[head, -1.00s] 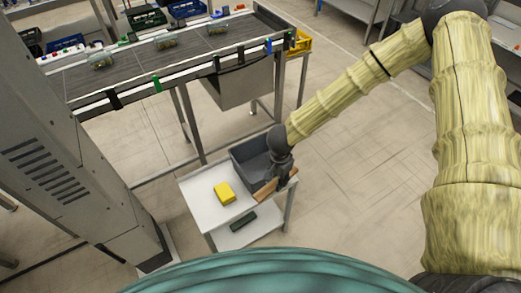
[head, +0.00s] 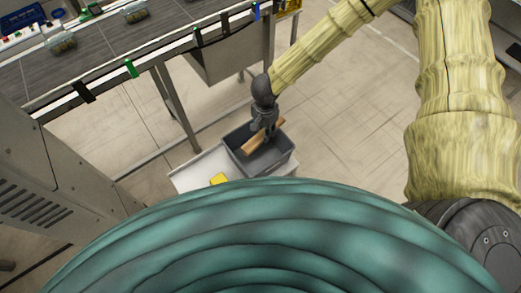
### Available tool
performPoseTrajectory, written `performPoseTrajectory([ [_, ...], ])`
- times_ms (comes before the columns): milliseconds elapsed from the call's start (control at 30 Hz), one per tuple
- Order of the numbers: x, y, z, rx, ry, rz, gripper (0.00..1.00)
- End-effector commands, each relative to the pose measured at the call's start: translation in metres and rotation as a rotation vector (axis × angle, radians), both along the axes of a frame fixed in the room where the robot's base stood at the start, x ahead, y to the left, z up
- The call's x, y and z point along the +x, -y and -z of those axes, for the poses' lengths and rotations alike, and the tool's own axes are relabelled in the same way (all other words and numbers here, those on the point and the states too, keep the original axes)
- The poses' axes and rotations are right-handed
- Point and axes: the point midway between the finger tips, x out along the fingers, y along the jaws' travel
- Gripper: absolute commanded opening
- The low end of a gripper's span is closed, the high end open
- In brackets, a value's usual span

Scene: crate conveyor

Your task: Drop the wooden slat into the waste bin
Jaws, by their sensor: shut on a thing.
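My gripper (head: 268,130) points down and is shut on the wooden slat (head: 252,144), a light brown strip. In the head view the slat lies tilted across the opening of the grey waste bin (head: 280,167). I cannot tell exactly how far it is above the bin floor or whether it touches the rim. The bin is an open box on a small white table. Its inside is dark and partly covered by the slat and gripper.
A yellow block (head: 218,179) sits on the white table (head: 192,174), left of the bin. My teal body hides the table's near part. The conveyor (head: 165,35) stands behind, with a leg left of the bin. Open floor lies to the right.

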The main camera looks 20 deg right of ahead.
Motion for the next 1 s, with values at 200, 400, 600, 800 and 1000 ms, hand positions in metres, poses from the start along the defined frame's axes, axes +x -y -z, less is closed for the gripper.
performPoseTrajectory([
  [200,0.003,0.000,0.028,-0.001,-0.002,0.002,0.07],
  [400,0.003,0.000,0.044,-0.001,-0.002,0.001,0.07],
  [600,0.003,0.000,0.048,-0.001,-0.002,0.001,0.07],
  [800,0.003,0.000,0.048,-0.001,-0.002,0.001,0.07],
  [1000,0.003,0.000,0.048,-0.001,-0.002,0.001,0.57],
])
